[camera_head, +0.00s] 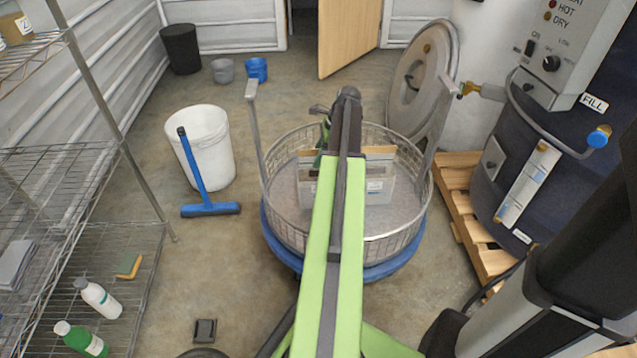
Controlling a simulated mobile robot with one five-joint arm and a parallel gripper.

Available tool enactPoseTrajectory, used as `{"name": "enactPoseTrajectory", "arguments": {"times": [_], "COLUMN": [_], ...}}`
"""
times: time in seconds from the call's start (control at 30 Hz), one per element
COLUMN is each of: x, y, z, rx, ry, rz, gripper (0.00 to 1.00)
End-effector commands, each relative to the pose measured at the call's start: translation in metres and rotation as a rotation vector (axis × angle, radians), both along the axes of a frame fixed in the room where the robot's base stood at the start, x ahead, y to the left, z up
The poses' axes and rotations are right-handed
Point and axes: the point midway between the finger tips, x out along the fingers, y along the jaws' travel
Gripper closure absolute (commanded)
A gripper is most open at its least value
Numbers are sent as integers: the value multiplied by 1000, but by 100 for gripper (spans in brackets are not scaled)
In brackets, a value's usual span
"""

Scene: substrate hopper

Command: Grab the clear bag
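A pale, see-through, box-shaped item (380,188) with a small label and a tan upper edge stands inside the round wire basket (411,237). It may be the clear bag, but I cannot tell for sure. My green arm crosses in front of it and hides its middle. My gripper (346,98) is at the far end of the arm, over the far part of the basket as seen here. Its fingers are too dark and small to show whether they are open or shut. A bit of something green shows just left of the arm's dark end.
The basket sits on a blue round base (282,254). A white bucket (208,150) and blue squeegee (200,180) stand to its left. Wire shelving (62,160) fills the left side. A dark tank (545,150) on a wooden pallet (455,178) stands right. Floor between shelving and basket is mostly clear.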

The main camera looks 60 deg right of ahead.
Motion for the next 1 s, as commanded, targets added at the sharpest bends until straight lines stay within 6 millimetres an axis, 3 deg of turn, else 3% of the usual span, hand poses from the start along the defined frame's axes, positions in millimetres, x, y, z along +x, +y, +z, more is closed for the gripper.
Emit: {"name": "enactPoseTrajectory", "arguments": {"times": [0.37, 0.7, 1.0], "x": [0, -1, -1], "y": [0, -1, -1], "z": [-3, -3, -3], "rx": [0, 0, 1], "ry": [0, 0, 0], "rz": [-1, -1, -2], "gripper": [62, 100, 100]}}
